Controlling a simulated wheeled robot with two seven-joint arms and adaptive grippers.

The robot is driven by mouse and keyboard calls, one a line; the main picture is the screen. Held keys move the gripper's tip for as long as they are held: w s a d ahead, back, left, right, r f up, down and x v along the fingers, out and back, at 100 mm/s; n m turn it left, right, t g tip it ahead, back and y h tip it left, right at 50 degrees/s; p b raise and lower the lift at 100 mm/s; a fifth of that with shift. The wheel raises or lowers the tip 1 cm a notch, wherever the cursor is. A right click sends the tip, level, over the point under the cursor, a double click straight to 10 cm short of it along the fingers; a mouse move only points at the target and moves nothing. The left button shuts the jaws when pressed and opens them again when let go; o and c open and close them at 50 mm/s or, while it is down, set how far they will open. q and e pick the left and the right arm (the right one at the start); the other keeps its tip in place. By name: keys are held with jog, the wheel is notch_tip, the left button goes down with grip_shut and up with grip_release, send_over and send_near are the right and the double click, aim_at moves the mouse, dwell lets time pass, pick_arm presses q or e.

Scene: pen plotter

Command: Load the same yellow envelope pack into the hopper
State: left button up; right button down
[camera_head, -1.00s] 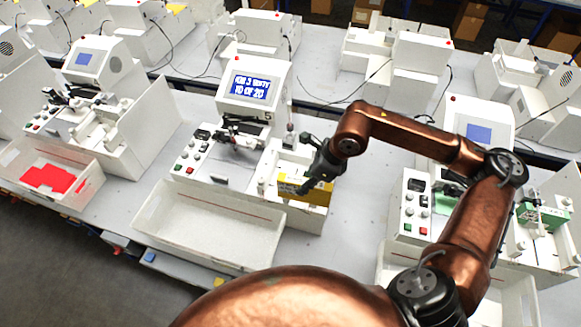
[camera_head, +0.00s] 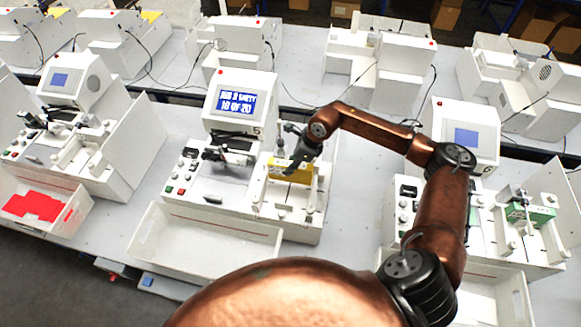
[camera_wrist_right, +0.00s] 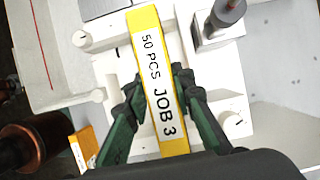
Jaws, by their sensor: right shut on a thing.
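The yellow envelope pack (camera_head: 291,168) is at the hopper (camera_head: 295,196), the white open bay on the right side of the middle machine. In the right wrist view the pack (camera_wrist_right: 158,95) is long and narrow, with a white label reading "50 PCS JOB 3". My right gripper (camera_head: 289,158) is shut on it; in the wrist view its green-black fingers (camera_wrist_right: 157,80) press both sides. White hopper parts lie around the pack. I cannot tell whether its underside touches the hopper floor. My left gripper is not in view.
The middle machine's blue screen (camera_head: 236,102) shows a job 3 message with "10 OF 20". An empty white tray (camera_head: 205,245) stands in front. A neighbouring machine with a green pack (camera_head: 530,215) is at right; a tray with red sheets (camera_head: 35,206) is at left.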

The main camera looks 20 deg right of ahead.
jog(key=shift+w+d+f, duration=0.3)
jog(key=shift+w+f, duration=0.2)
jog(key=shift+f, duration=0.2)
jog(key=shift+w+f, duration=0.2)
notch_tip(320, 180, down, 3)
jog(key=shift+w+d+r+p, duration=0.1)
jog(key=shift+r+p, duration=0.05)
jog(key=shift+p, duration=1.05)
jog(key=shift+f, duration=0.4)
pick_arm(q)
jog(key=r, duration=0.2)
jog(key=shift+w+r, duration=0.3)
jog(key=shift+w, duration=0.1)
pick_arm(e)
jog(key=c, duration=2.1)
grip_release()
jog(key=shift+f, duration=0.15)
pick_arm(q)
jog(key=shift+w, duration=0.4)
pick_arm(e)
jog(key=o, duration=0.4)
